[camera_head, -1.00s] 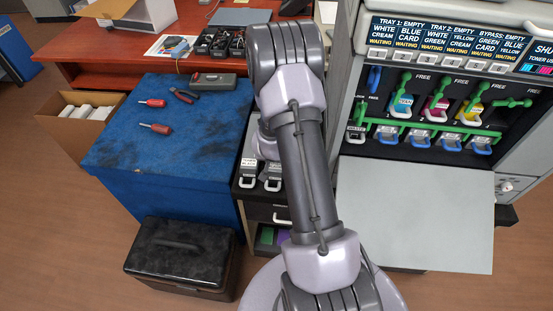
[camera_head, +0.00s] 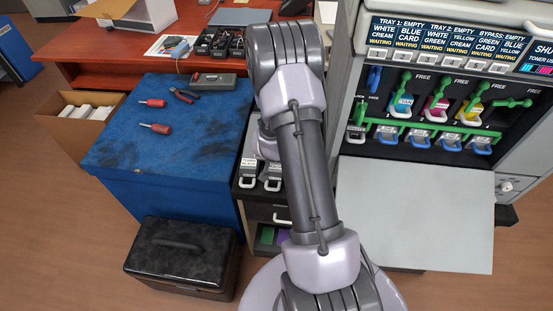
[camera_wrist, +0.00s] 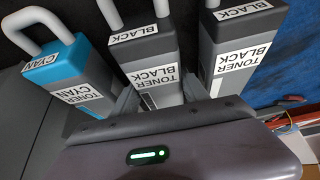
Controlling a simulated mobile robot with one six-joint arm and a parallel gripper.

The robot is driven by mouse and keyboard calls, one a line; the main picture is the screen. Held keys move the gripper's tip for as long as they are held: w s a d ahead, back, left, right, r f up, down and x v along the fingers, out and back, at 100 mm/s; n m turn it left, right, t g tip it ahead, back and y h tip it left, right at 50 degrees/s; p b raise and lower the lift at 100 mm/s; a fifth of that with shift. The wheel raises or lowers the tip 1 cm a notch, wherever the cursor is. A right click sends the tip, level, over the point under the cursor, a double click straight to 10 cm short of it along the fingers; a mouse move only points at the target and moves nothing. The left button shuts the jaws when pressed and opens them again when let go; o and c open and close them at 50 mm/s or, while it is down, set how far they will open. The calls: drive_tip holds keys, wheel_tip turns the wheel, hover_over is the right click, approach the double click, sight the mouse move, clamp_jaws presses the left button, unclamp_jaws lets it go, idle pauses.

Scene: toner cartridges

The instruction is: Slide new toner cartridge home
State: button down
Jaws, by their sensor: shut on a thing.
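In the wrist view my gripper (camera_wrist: 160,95) is shut on the middle cartridge, a grey toner cartridge labelled TONER BLACK (camera_wrist: 143,48) with a white loop handle. A second black toner cartridge (camera_wrist: 240,38) stands to its right, and a cyan toner cartridge (camera_wrist: 68,70) with a blue top to its left. In the head view my arm hides the gripper. The open printer (camera_head: 342,110) at the right shows cyan (camera_head: 402,104), magenta (camera_head: 437,107) and yellow (camera_head: 471,110) cartridges in its upper row. The rightmost upper place, by a green lever (camera_head: 512,103), looks dark and without a cartridge.
Cartridges with white handles stand on a dark drawer cabinet (camera_head: 262,214) beside my arm. The printer's grey front flap (camera_head: 415,215) is folded down. A blue-topped bench (camera_head: 200,125) holds screwdrivers and pliers. A black toolbox (camera_head: 180,250) stands on the floor.

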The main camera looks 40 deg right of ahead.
idle(0.3)
wheel_tip(320, 180, up, 7)
drive_tip(key=p, duration=0.7)
drive_tip(key=shift+r, duration=0.2)
drive_tip(key=shift+f, duration=0.15)
drive_tip(key=shift+f, duration=0.1)
